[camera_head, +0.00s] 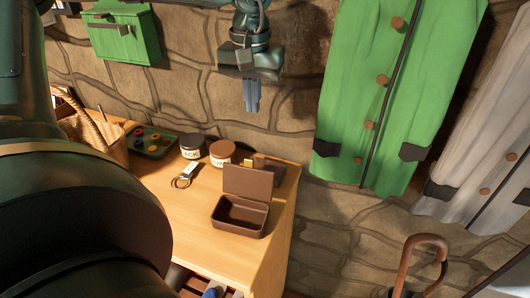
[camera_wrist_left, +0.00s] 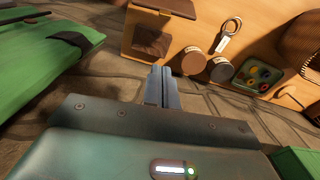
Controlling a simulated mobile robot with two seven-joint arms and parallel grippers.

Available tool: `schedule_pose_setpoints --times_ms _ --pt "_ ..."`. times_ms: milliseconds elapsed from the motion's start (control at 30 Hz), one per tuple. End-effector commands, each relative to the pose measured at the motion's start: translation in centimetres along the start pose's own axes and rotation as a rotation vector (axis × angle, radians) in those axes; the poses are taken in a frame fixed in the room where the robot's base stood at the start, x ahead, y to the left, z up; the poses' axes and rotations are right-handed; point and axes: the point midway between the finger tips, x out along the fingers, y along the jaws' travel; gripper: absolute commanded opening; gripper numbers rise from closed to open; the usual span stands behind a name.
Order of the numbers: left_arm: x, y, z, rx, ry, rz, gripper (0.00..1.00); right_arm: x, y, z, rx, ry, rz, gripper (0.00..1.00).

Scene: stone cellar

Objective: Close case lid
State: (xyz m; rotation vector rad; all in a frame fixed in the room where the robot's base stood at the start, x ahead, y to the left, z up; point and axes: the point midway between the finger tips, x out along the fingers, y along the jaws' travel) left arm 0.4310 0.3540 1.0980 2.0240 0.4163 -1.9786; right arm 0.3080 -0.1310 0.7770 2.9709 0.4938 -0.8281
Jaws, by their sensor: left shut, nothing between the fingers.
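The brown case (camera_head: 239,219) stands on the wooden table near its right edge, with an empty-looking inside. Its lid (camera_head: 248,181) is open, standing about upright at the back of the case. My left gripper (camera_head: 251,108) hangs beyond the table's far side, in front of the stone wall, pointing down. It is apart from the case and lid. Its fingers are together and empty, as the left wrist view (camera_wrist_left: 162,86) also shows. My right gripper is not in view.
Behind the lid are two jars (camera_head: 222,152) (camera_head: 191,146) and a small dark item (camera_head: 268,170). Keys (camera_head: 185,175), a tray with coloured pieces (camera_head: 152,142) and a wicker basket (camera_head: 95,130) lie further left. A green coat (camera_head: 375,90) hangs at the right. The table front is clear.

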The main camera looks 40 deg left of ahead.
Motion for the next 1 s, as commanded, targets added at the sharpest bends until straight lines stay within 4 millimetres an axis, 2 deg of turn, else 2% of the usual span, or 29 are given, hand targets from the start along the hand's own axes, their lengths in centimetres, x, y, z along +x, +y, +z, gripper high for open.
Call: schedule_pose_setpoints --times_ms 33,267,667,867,1000 --pt "0.9 0.0 0.0 0.001 0.001 0.0 0.0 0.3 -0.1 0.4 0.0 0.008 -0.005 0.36" --pt "2.6 0.0 0.1 -0.001 -0.005 0.0 0.0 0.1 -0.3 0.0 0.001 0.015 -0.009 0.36" --pt "10.9 0.0 0.2 -0.001 -0.006 -0.001 0.0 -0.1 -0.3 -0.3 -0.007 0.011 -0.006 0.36" --pt "9.7 0.1 2.7 -0.001 -0.001 0.004 0.0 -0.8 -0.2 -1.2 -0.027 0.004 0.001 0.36" --pt "9.5 0.1 3.6 -0.002 0.0 0.004 0.0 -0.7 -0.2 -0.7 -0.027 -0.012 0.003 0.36"
